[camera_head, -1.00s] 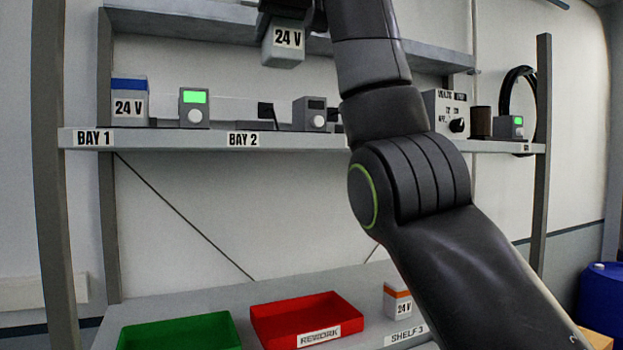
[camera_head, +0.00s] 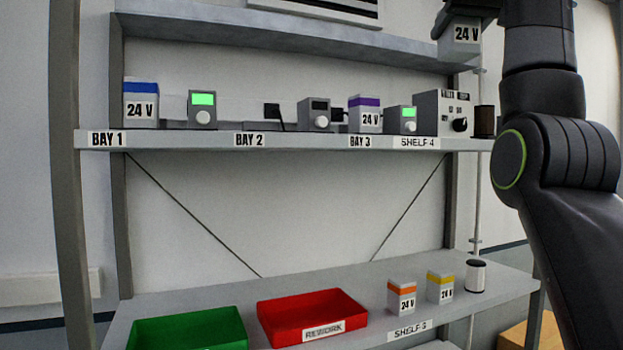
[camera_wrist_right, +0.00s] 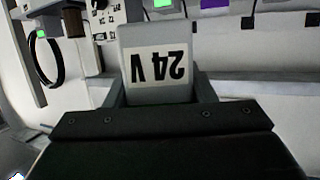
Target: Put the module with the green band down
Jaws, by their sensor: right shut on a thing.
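My right gripper (camera_head: 468,14) is shut on a grey module (camera_head: 461,42) marked 24 V, held high at the upper right, in front of the top shelf. In the right wrist view the module (camera_wrist_right: 155,42) sits between the two fingers, its label upside down. The gripper hides the module's top, so I cannot see its band colour. On the middle shelf (camera_head: 210,141), a blue-banded module (camera_head: 140,105) stands at BAY 1 and a purple-banded one (camera_head: 365,116) at BAY 3. At BAY 2 I see no module, only a small black plug (camera_head: 272,112). My left gripper is not in view.
Meters with green screens (camera_head: 202,108) and a dark-screened one (camera_head: 314,115) stand beside the bays. A grey control box (camera_head: 440,112) is at the right. The lower shelf holds a green tray (camera_head: 190,328), a red REWORK tray (camera_head: 312,318), orange-banded (camera_head: 401,297) and yellow-banded (camera_head: 440,287) modules.

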